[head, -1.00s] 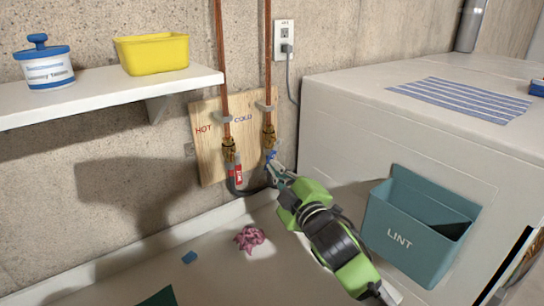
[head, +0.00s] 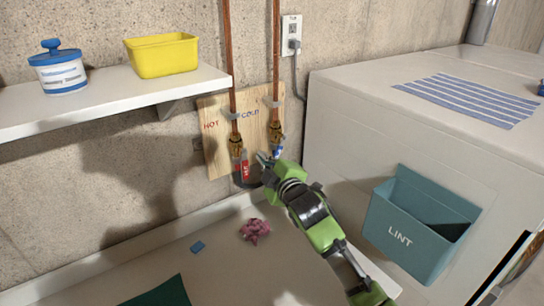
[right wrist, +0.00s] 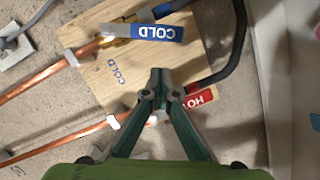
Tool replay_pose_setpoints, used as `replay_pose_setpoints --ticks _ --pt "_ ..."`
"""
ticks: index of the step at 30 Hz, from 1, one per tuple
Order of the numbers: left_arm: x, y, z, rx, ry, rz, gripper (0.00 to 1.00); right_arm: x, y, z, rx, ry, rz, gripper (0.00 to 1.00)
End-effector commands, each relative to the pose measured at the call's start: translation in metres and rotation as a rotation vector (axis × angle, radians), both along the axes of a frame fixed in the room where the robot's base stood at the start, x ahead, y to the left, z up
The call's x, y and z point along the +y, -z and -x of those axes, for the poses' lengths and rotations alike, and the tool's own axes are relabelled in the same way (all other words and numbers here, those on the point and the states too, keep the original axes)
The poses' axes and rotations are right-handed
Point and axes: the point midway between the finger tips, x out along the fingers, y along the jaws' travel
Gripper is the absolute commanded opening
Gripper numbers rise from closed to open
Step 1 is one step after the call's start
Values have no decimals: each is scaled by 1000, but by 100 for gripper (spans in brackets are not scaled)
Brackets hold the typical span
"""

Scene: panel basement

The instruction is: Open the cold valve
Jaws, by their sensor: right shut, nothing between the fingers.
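The cold valve (head: 277,134) is a brass fitting on the right copper pipe, in front of a wooden board marked HOT and COLD. Its blue lever (head: 278,153) hangs down roughly along the pipe, partly hidden by my gripper. In the right wrist view the blue lever (right wrist: 156,32) reads COLD upside down, and brass (right wrist: 113,42) shows beside it. My right gripper (head: 262,158) is shut and empty, its tips just left of the blue lever. In the right wrist view the closed fingertips (right wrist: 160,75) are apart from the lever in the picture. My left gripper is out of view.
The hot valve (head: 235,145) with its red lever (head: 245,169) is close on the left. A white appliance (head: 335,130) with a teal LINT bin (head: 425,230) stands right. A shelf (head: 110,100) is at upper left. A pink crumpled thing (head: 255,230) lies below.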

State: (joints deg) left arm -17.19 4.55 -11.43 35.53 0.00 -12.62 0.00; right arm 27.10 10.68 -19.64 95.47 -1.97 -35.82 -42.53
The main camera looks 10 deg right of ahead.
Motion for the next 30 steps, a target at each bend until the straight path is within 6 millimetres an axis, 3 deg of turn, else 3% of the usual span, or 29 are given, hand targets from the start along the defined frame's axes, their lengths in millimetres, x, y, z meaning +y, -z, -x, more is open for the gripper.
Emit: replay_pose_setpoints --ticks 7,30 --pt "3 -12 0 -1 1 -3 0 -23 13 -7 4 3 3 0" --pt "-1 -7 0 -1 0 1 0 -28 19 -9 -21 3 59 0"
